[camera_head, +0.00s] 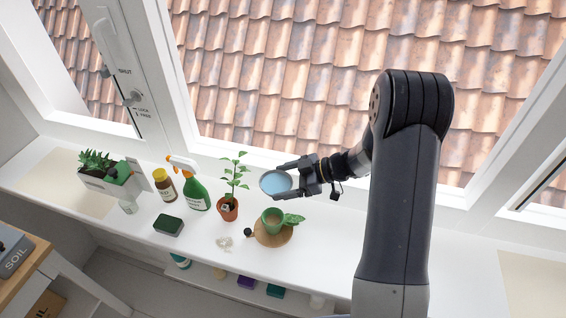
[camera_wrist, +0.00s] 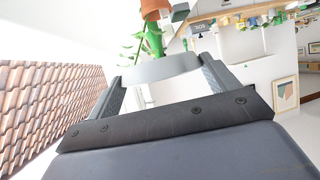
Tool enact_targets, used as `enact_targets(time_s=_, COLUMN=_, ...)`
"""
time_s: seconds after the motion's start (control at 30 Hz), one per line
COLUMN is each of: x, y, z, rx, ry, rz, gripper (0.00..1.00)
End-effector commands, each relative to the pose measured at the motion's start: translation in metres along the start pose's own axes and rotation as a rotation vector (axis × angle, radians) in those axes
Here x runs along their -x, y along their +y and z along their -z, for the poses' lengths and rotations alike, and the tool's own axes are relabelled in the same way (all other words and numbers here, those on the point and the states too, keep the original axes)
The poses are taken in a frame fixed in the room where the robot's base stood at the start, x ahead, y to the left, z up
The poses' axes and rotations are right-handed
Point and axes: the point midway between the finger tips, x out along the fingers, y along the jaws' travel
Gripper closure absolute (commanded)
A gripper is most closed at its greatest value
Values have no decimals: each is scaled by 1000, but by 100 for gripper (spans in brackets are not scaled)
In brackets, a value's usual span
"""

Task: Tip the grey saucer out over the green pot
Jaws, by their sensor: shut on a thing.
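My gripper (camera_head: 292,180) is shut on the grey saucer (camera_head: 264,190), holding it by the sides between its fingers. Blue liquid shows inside the saucer in the head view, and the saucer looks about level. In the wrist view the saucer (camera_wrist: 160,69) spans the gap between the fingers of my gripper (camera_wrist: 163,78), and its inside is hidden. The green pot (camera_head: 271,223) stands upright on a round wooden board (camera_head: 268,240) on the sill, with a green leaf beside it. The saucer is held above the sill, behind the green pot in the picture.
A potted plant (camera_head: 228,209) in terracotta stands left of the green pot. A green spray bottle (camera_head: 196,194), a brown bottle (camera_head: 164,187) and a dark green sponge (camera_head: 168,225) are farther left. Small pale pieces (camera_head: 224,243) lie in front. The window frame runs close behind.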

Motion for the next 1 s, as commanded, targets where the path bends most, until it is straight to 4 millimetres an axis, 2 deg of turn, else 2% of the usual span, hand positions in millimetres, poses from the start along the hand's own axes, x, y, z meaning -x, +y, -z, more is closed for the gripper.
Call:
enact_targets(time_s=0.57, x=-8, y=-10, z=-13, rx=357, ry=-79, rz=-171, gripper=41)
enact_targets(time_s=1.0, x=-10, y=-13, z=-15, rx=478, ry=-104, rz=-229, gripper=41)
